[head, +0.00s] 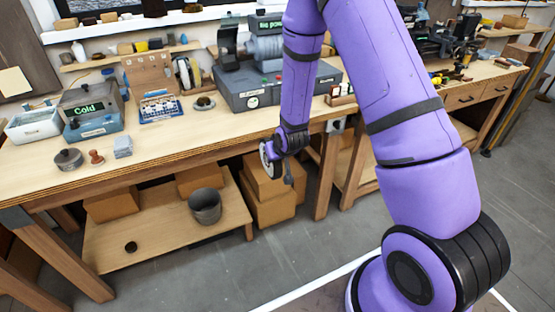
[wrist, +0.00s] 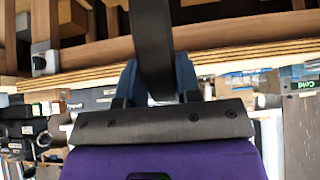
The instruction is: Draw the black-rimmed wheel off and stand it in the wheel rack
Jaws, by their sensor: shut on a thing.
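My gripper (head: 279,146) is in front of the workbench, below the level of its top. It is shut on the black-rimmed wheel (head: 267,161), which shows a pale face with a dark rim and is held clear of the bench. In the wrist view the wheel's black rim (wrist: 152,40) stands edge-on between the blue fingers of my gripper (wrist: 156,75). A stand with round wheels (head: 188,73), one with a yellowish rim, is at the back of the bench and looks like the wheel rack. Its free places are too small to make out.
A grey machine (head: 270,88) with a motor on top stands right of the rack. Cartons (head: 267,178) and a bucket (head: 205,206) are below.

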